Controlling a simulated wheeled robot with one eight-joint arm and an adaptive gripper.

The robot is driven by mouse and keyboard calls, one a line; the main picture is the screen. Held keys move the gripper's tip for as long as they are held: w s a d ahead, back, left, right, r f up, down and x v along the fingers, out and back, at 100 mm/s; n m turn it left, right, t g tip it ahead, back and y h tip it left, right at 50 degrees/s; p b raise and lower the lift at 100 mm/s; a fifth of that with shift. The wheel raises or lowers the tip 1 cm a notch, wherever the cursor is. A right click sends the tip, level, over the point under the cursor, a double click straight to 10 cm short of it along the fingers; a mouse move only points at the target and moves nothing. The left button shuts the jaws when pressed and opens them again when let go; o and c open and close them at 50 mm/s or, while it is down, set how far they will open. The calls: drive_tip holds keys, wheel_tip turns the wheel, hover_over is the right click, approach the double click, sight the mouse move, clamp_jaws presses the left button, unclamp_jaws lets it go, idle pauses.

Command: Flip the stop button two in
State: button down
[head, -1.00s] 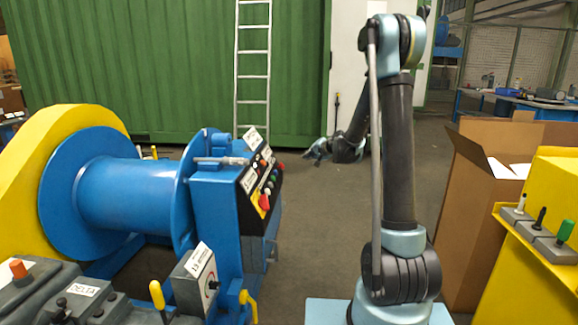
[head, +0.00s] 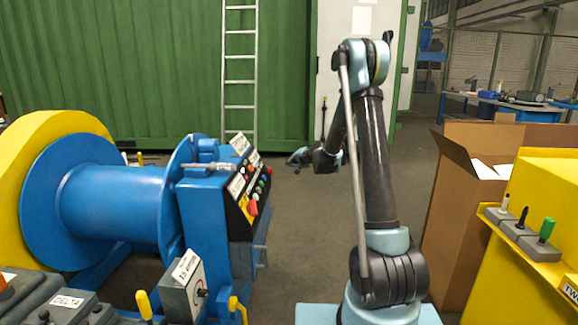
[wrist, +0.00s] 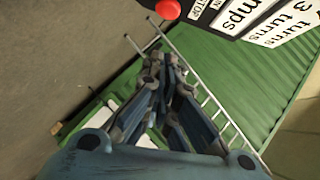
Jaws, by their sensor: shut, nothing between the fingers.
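A red button (head: 252,208) is at the lower end of a black sloping control panel (head: 234,214) on the blue winch, in the head view. A red round button (wrist: 169,8), cut by the top edge of the wrist view, has a partly legible label with "STOP" beside it. I cannot tell for sure that both are the same button. My gripper (head: 300,157) is right of the panel, apart from it, in front of the green container. In the wrist view my gripper (wrist: 162,62) is shut and empty, below the red button in the picture.
The blue drum (head: 118,204) is left of the panel. A grey control box (head: 183,290) stands in front. A yellow cabinet (head: 545,215) with small levers and an open cardboard box (head: 463,215) are right. Bare floor (head: 290,215) lies between panel and arm.

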sight(269, 171)
drive_tip(key=w+a+f, duration=0.5)
drive_tip(key=a, duration=0.2)
drive_tip(key=shift+w+a+f, duration=0.15)
drive_tip(key=shift+w+a, duration=0.05)
drive_tip(key=shift+w, duration=0.15)
